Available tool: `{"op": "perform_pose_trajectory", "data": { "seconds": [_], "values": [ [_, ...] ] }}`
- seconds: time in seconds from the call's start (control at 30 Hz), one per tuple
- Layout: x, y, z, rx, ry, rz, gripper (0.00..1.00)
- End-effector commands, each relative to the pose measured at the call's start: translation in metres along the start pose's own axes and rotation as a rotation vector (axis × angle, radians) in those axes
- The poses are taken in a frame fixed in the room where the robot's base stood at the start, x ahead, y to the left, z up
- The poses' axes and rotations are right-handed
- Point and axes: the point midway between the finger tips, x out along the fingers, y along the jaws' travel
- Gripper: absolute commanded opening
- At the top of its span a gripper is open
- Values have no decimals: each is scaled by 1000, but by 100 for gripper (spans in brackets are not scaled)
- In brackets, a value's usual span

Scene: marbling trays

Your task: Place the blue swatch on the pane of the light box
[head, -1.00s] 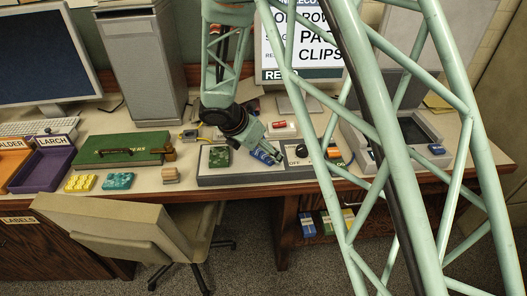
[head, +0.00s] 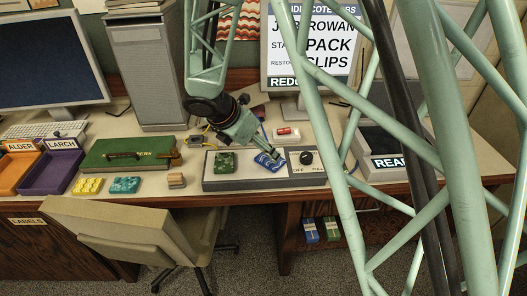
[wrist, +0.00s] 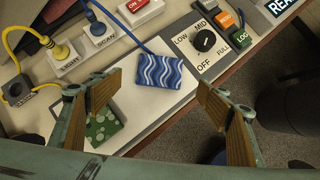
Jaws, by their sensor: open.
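The blue swatch (head: 269,161) has white wavy lines. It lies flat on the pale pane (head: 243,164) of the light box (head: 215,184), toward the knob end. In the wrist view the swatch (wrist: 160,71) is close to the pane's right end, with bare pane (wrist: 143,108) on the near side. My gripper (head: 267,151) is just above the swatch. In the wrist view its two fingers stand wide apart on either side of the swatch, with visible gaps. A green spotted swatch (head: 224,161) lies on the pane's left part, partly hidden by a finger in the wrist view.
The light box knob (head: 306,157) is right of the swatch. Behind are switch boxes (wrist: 102,36) with cables and a red-buttoned box (head: 287,133). A chair (head: 130,230) stands in front.

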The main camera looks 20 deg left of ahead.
Motion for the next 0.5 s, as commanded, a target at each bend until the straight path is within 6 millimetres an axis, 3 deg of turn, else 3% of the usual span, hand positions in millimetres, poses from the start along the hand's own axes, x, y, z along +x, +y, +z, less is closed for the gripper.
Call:
{"op": "perform_pose_trajectory", "data": {
  "seconds": [0.2, 0.5],
  "values": [
    [-25, 1, 0, -1, 0, 2, 70],
    [-34, 0, 0, 0, 0, 0, 70]
  ]
}}
